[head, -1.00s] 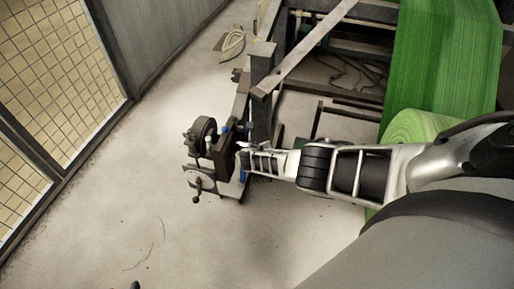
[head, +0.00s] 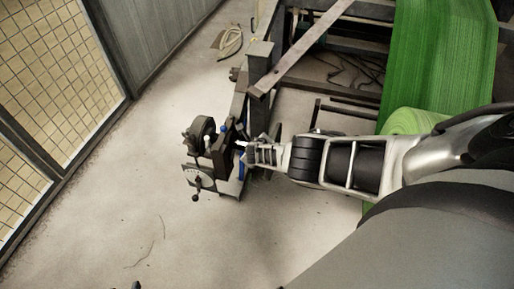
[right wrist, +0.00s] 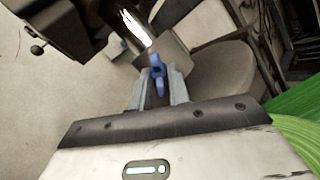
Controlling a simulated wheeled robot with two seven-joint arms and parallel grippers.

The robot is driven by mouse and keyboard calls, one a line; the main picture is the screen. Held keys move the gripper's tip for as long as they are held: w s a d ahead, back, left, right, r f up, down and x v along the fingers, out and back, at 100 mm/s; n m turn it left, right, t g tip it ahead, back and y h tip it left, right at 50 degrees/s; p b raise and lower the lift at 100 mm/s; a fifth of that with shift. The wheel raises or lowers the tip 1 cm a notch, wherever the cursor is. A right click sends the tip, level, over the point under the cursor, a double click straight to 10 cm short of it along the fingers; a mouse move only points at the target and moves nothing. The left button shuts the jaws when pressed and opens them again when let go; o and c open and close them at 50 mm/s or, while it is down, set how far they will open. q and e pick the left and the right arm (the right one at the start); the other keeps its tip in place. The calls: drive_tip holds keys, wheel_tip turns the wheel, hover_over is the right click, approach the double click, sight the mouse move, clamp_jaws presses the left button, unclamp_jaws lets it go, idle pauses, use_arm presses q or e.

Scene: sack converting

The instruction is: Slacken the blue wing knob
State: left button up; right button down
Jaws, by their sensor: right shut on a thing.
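The blue wing knob (right wrist: 157,72) shows in the right wrist view between the two grey fingers of my right gripper (right wrist: 158,92). The gripper is shut on the knob, with its top standing out past the fingertips. In the head view my right gripper (head: 246,153) reaches in from the right to the dark machine unit (head: 218,152) on the floor. The knob cannot be told apart there from the other small blue parts. My left gripper is not in view.
A hand crank (head: 196,184) sticks out at the unit's near left. A steel frame (head: 262,85) stands behind it, with green woven sheet (head: 440,55) and a green roll (head: 412,122) to the right. The floor at left is clear up to the mesh fence (head: 60,60).

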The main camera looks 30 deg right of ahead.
drive_tip(key=shift+a, duration=0.1)
drive_tip(key=c, duration=1.4)
unclamp_jaws()
drive_tip(key=shift+o, duration=0.2)
